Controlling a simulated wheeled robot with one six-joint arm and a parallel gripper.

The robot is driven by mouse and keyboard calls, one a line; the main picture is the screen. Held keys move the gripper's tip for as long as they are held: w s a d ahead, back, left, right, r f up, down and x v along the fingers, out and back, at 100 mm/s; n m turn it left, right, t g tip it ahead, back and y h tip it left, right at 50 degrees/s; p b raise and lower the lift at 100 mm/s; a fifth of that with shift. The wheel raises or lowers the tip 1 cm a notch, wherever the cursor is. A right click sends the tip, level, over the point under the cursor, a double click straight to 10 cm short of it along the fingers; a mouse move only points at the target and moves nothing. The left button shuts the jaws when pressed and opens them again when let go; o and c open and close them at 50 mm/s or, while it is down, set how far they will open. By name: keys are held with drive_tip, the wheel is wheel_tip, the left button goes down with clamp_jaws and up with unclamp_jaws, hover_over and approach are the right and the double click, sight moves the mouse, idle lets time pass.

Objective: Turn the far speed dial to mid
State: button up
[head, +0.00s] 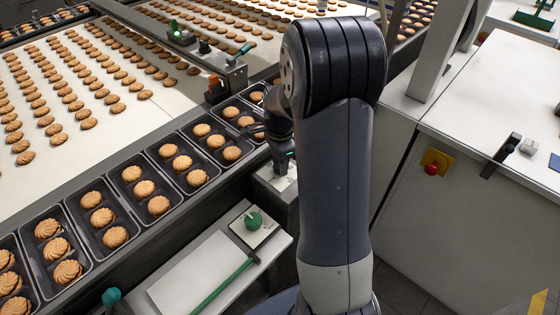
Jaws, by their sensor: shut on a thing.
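My gripper (283,162) points down over a small pale panel (266,179) beside the tray conveyor. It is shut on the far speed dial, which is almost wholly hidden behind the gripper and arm. How the dial's pointer stands cannot be seen. A nearer green dial (254,219) sits on its own white plate, apart from the gripper.
Black trays (103,209) with round biscuits line the conveyor left of the gripper. A green-handled tool (222,284) lies on a pale surface in front. A red stop button (431,169) is on the cabinet at right. My arm blocks the middle.

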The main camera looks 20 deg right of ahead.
drive_tip(key=o, duration=1)
wheel_tip(320, 180, up, 11)
drive_tip(key=shift+f, duration=0.1)
drive_tip(key=shift+f, duration=0.1)
wheel_tip(320, 180, down, 11)
drive_tip(key=shift+r, duration=0.15)
idle(0.3)
idle(0.5)
